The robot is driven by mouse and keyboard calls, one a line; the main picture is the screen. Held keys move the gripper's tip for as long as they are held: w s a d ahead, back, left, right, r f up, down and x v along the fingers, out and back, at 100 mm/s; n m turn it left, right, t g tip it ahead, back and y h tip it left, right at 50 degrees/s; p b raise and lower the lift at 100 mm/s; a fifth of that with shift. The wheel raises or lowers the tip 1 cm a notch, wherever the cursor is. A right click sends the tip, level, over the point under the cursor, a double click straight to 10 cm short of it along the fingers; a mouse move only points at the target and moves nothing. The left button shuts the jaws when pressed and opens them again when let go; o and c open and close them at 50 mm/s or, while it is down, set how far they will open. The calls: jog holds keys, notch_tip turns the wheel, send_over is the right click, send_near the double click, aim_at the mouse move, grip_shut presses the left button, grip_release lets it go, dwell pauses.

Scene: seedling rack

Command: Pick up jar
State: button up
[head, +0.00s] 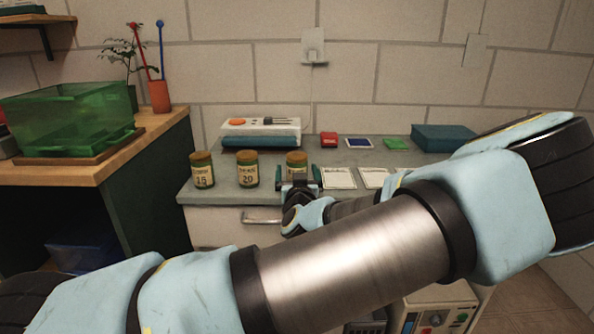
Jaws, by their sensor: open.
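Three jars with brown-gold lids and pale labels stand upright in a row on the grey counter (222,187). The left jar (202,171) is marked 15 and the middle jar (247,170) is marked 20. The right jar (297,160) is partly hidden behind my gripper, and its label cannot be read. My gripper (300,178) is open, with its fingers at the lower part of the right jar. I cannot tell whether they touch it or how far around it they reach.
Behind the jars lies a white device on a teal block (260,134). Pale cards (338,178), a red box (329,139) and a teal box (443,138) are to the right. A green bin (70,119) stands on the left wooden bench. My arm hides the counter's front right.

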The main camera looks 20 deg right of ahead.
jog(key=c, duration=1.5)
